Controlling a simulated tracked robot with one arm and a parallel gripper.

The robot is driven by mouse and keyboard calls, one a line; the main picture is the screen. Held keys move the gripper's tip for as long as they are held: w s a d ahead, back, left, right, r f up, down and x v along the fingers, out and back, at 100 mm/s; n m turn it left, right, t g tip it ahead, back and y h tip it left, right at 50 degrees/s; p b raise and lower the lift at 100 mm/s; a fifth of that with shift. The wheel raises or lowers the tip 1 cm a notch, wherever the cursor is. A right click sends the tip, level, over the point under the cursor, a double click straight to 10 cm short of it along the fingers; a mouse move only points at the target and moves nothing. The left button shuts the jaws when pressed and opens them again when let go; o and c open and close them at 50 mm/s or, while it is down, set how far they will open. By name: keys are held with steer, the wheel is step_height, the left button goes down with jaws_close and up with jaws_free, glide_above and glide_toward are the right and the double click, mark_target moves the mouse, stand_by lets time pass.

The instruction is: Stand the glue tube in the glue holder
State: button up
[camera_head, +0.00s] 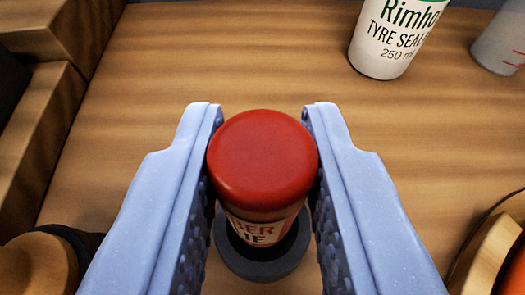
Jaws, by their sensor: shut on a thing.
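The glue tube (262,165) has a red cap and a pale label with dark and red letters. It stands about upright between the two blue fingers of my gripper (262,150), which is shut on it at the cap. The dark grey ring-shaped glue holder (285,262) is on the wooden bench directly below the tube. The tube's lower end is hidden behind its cap and body, so I cannot tell whether it is inside the holder or above it.
A white tyre sealant bottle (385,45) stands at the back right. A translucent cup (502,45) is beside it. Wooden blocks (45,130) line the left side. Round wooden items lie at the lower left (40,262) and lower right (490,255). The bench (160,75) behind the tube is clear.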

steer(key=shift+f, duration=1.15)
steer(key=shift+r, duration=0.15)
steer(key=shift+r+p, duration=0.5)
steer(key=shift+r, duration=1.25)
steer(key=shift+f+b, duration=0.3)
steer(key=shift+f, duration=1.5)
stand_by(1.1)
steer(key=shift+r, duration=0.1)
steer(key=shift+r+p, duration=0.65)
steer(key=shift+r, duration=1.1)
